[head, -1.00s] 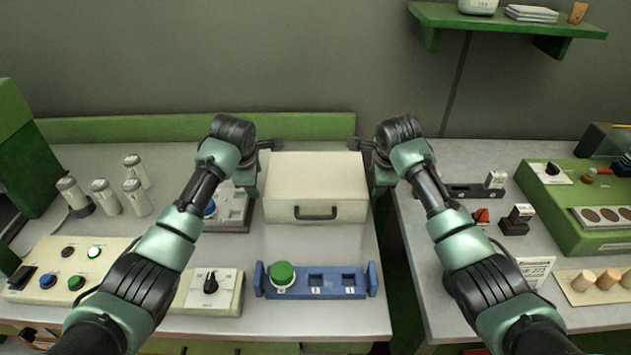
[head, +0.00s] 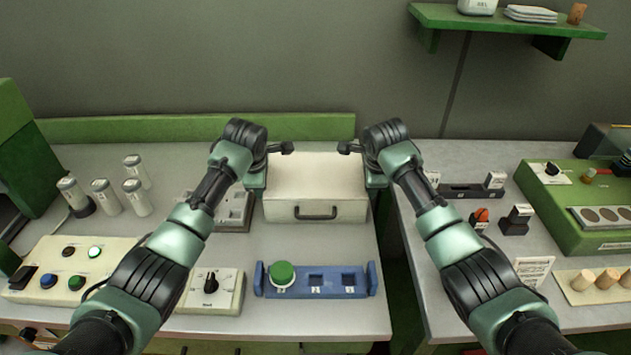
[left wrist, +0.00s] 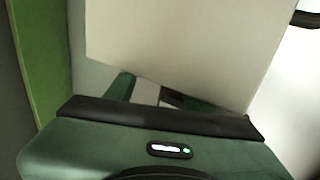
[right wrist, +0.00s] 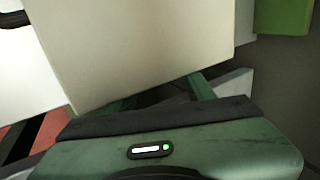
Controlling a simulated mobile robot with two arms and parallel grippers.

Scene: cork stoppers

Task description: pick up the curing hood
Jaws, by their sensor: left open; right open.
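The curing hood (head: 315,186) is a cream box with a dark handle on its front face. It stands on the grey bench between my two arms. In the head view my left gripper (head: 288,148) is at its upper left side and my right gripper (head: 345,148) at its upper right side. Both grippers are open. A cream wall of the hood fills much of the left wrist view (left wrist: 180,45) and of the right wrist view (right wrist: 140,45), close in front of each gripper. Whether the fingers touch it, I cannot tell.
A blue holder (head: 335,284) with a green knob sits in front of the hood. A dial box (head: 222,290) and a button panel (head: 50,285) are to the left. Several grey cylinders (head: 135,197) stand at the back left. A gap separates the right bench (head: 450,160).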

